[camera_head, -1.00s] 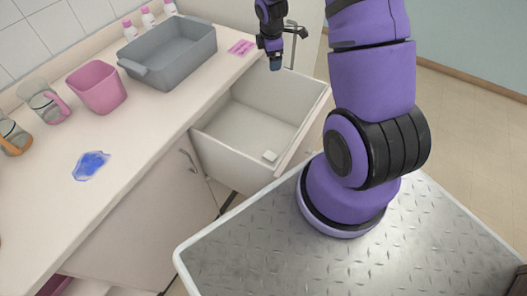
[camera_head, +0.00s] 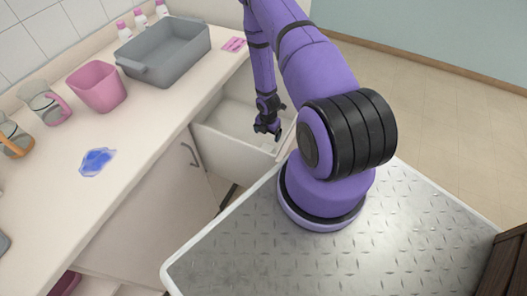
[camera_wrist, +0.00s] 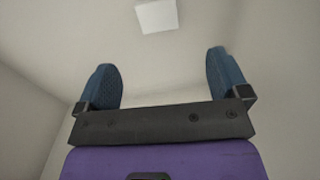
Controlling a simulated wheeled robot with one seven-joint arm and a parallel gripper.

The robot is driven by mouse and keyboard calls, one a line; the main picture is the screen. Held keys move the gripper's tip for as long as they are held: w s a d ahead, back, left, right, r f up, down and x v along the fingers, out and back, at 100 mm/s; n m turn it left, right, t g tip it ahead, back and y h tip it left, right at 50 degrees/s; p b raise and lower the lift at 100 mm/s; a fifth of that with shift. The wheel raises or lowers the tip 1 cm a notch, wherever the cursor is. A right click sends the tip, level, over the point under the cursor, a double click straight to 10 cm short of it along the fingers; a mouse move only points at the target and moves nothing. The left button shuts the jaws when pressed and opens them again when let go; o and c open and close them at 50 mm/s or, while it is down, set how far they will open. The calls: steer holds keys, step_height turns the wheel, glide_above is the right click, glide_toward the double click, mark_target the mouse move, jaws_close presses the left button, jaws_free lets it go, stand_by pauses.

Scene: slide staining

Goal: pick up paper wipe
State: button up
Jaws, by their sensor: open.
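The paper wipe is most likely the small white square (camera_wrist: 157,16) on the drawer floor, at the top of the wrist view. In the head view only a pale bit of it shows near the drawer front (camera_head: 267,148), partly hidden by my gripper. My gripper (camera_wrist: 165,80) is open and empty, its two blue fingers spread apart and pointing toward the drawer floor. In the head view my gripper (camera_head: 267,130) is over the front part of the open drawer (camera_head: 222,140). The white square lies ahead of the fingertips, apart from them.
On the counter (camera_head: 120,165) stand a grey basin (camera_head: 165,52), a pink bin (camera_head: 98,88), glass jugs (camera_head: 48,103), white bottles (camera_head: 140,18) and a pink packet (camera_head: 233,44). A blue stain (camera_head: 97,161) marks the counter.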

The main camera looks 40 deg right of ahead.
glide_above(267, 148)
steer(key=f, duration=0.5)
steer(key=shift+s+a+f, duration=0.2)
steer(key=shift+s+f, duration=0.05)
steer(key=shift+f, duration=0.05)
steer(key=shift+w+d+f, duration=0.1)
steer(key=shift+w+f, duration=0.05)
steer(key=shift+f, duration=1.2)
steer(key=shift+w+d+f, duration=0.1)
steer(key=shift+f, duration=1.25)
steer(key=c, duration=1)
